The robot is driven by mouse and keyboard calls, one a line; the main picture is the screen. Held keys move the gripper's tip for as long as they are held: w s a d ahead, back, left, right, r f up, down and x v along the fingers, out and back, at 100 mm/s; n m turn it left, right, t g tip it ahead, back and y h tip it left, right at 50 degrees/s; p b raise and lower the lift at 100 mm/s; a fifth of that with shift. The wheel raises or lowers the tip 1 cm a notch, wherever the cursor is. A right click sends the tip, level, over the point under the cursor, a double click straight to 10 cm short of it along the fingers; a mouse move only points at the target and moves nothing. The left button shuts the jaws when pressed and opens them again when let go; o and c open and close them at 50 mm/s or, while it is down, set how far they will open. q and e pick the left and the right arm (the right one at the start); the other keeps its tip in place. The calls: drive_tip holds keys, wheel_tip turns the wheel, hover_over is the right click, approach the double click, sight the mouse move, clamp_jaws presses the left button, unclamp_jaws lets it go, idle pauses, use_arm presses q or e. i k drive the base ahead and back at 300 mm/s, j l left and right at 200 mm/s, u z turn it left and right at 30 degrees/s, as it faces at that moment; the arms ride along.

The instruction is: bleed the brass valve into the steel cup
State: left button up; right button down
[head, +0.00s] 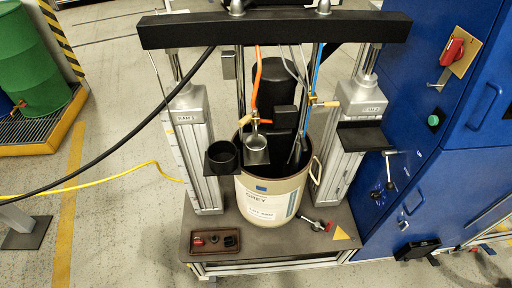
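A small brass valve (254,123) sits at the lower end of an orange hose, above the open drum, with an orange lever to its right. A steel cup (256,157) is just below the valve at the drum's near rim; I cannot tell whether they touch, and the cup's contents are too small to make out. A second brass fitting (314,101) with an orange lever is higher up to the right. Neither of my grippers shows in the head view.
A cream drum (270,200) stands between two grey columns under a black crossbeam (275,29). A black round holder (221,157) is left of the cup. A brown tray (215,241) with small parts lies on the platform. A blue cabinet (400,190) closes the right side.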

sight(245, 119)
drive_tip(key=l+u, duration=0.15)
drive_tip(key=u, duration=0.25)
drive_tip(key=l+u, duration=0.15)
drive_tip(key=u, duration=0.25)
drive_tip(key=l+u, duration=0.1)
drive_tip(key=u, duration=0.35)
drive_tip(key=k+l+u, duration=0.1)
drive_tip(key=u, duration=0.3)
drive_tip(key=k+l, duration=0.2)
